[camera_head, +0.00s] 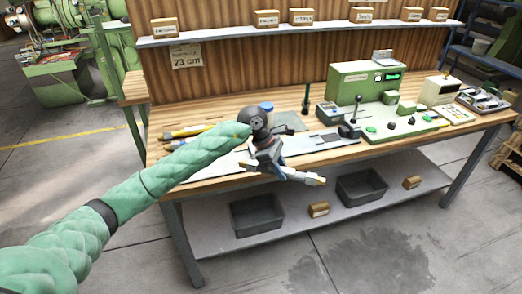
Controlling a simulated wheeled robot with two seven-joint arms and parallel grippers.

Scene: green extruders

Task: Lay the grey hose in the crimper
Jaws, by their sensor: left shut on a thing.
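My left gripper (278,172) is in the middle of the view, in front of the workbench's front edge. It is shut on the grey hose (298,175), a short piece with tan ends sticking out to the left and right of the jaws. The hose lies nearly level, its right end a little lower in the picture. The gripper hides its middle. No label marks the crimper; a green machine with a lit display (365,84) and a lever device (350,122) stand to the right on the bench, apart from the hose. My right gripper is not in view.
The wooden workbench (215,172) carries flat grey plates, yellow-handled tools (188,131), a dark upright post (306,98) and a green panel with knobs (400,124). A shelf (300,33) with small boxes hangs above. Grey bins (257,214) stand underneath. The floor in front is clear.

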